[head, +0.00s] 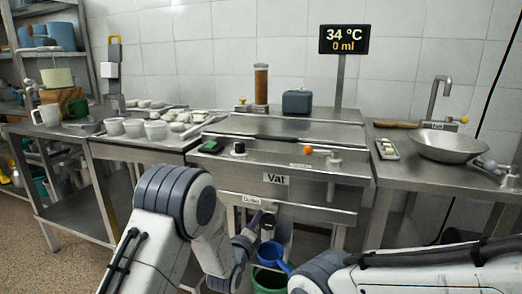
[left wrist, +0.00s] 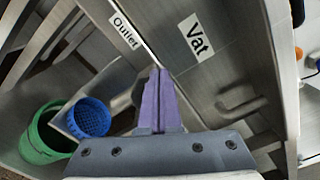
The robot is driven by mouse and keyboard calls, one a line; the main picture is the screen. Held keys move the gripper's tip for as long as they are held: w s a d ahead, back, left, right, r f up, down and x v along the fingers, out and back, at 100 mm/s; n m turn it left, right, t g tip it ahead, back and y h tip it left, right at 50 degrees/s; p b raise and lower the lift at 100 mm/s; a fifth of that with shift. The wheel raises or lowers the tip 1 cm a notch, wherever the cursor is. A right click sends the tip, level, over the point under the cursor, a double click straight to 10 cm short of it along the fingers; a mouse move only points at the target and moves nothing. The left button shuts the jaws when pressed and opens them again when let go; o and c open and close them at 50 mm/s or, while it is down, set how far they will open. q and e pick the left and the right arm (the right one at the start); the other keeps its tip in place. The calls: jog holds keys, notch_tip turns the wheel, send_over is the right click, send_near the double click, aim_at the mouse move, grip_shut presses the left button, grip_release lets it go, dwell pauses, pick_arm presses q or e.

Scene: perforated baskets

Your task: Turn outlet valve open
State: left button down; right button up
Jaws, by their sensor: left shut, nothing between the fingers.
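The steel vat (head: 330,182) carries a "Vat" label and, lower down, an "Outlet" label (head: 251,199). The left wrist view also shows the "Outlet" label (left wrist: 126,36) on the vat's front. My left gripper (head: 256,217) has purple fingers and is just below that label. In the left wrist view its fingers (left wrist: 157,76) are pressed together, with nothing between them. A dark part (head: 268,222) shows beside the fingertips, and I cannot tell whether it is the outlet valve or whether the fingers touch it. My right arm crosses the lower right, but its gripper is out of view.
A blue perforated basket (left wrist: 88,117) and a green bucket (left wrist: 42,138) stand below the outlet. A bent grey handle (left wrist: 240,106) sticks out from the vat's front. A display (head: 343,39) reads 34 °C and 0 ml. Side tables flank the vat.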

pick_arm(q)
jog(key=shift+s+d+f+b, duration=0.1)
jog(key=shift+d+f+b, duration=0.05)
jog(key=shift+f+b, duration=0.15)
dwell(0.6)
jog(key=shift+f+b, duration=0.2)
jog(key=shift+b, duration=0.1)
jog(key=shift+w+a+f+b, duration=0.1)
jog(key=shift+a+f+b, duration=0.35)
jog(key=shift+b, duration=0.5)
jog(key=shift+w+a+f+b, duration=0.1)
jog(key=shift+a+f+b, duration=0.1)
jog(key=shift+f+b, duration=0.55)
jog(key=shift+b, duration=0.3)
jog(key=a+b+v, duration=0.1)
jog(key=b+v, duration=0.1)
jog(key=v, duration=0.4)
jog(key=shift+w+r, duration=0.15)
jog(key=shift+r, duration=0.05)
